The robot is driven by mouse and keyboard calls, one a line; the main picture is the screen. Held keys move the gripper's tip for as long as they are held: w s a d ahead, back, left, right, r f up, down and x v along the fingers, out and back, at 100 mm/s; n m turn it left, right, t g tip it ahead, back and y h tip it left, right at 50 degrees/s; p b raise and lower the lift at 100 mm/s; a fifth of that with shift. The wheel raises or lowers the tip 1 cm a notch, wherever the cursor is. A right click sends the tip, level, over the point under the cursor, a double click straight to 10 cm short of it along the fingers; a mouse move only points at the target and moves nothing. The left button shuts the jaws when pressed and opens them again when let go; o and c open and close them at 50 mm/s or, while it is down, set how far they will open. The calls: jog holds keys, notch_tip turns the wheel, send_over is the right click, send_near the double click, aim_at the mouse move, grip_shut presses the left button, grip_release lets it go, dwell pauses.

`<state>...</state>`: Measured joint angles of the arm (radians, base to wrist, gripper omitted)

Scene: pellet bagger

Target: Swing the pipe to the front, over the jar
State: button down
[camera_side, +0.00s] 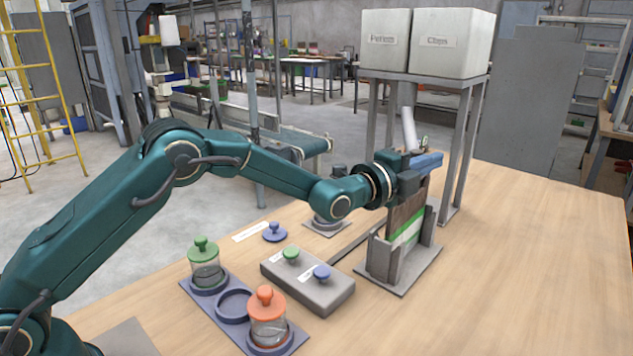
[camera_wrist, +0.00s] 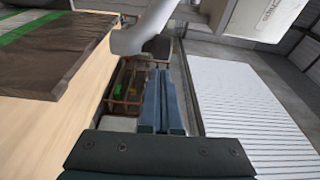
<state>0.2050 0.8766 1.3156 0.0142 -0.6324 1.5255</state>
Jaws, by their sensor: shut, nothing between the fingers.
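The pale grey pipe (camera_side: 408,128) slants down from under the hoppers, its lower end close to my gripper. It also shows in the wrist view (camera_wrist: 140,36), just beyond my fingertips. My gripper (camera_side: 428,160) is shut and empty, its blue fingers (camera_wrist: 160,78) together above the brown bag (camera_side: 404,207). I cannot tell whether the fingers touch the pipe. A jar with a green lid (camera_side: 204,268) and a jar with an orange lid (camera_side: 267,318) stand in a dark blue rack. A round item on a grey plate (camera_side: 327,226) is partly hidden by my arm.
Two white hoppers (camera_side: 384,40) (camera_side: 450,42) stand on a metal frame (camera_side: 465,150) behind the bag holder (camera_side: 382,262). A grey box (camera_side: 310,290) with green and blue knobs and a loose blue lid (camera_side: 275,232) lie in front. The table's right side is clear.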

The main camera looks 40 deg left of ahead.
jog(key=shift+s+a, duration=0.1)
jog(key=shift+a, duration=0.55)
jog(key=shift+s+a+m+h, duration=0.3)
jog(key=shift+a+h, duration=0.15)
jog(key=shift+h, duration=0.05)
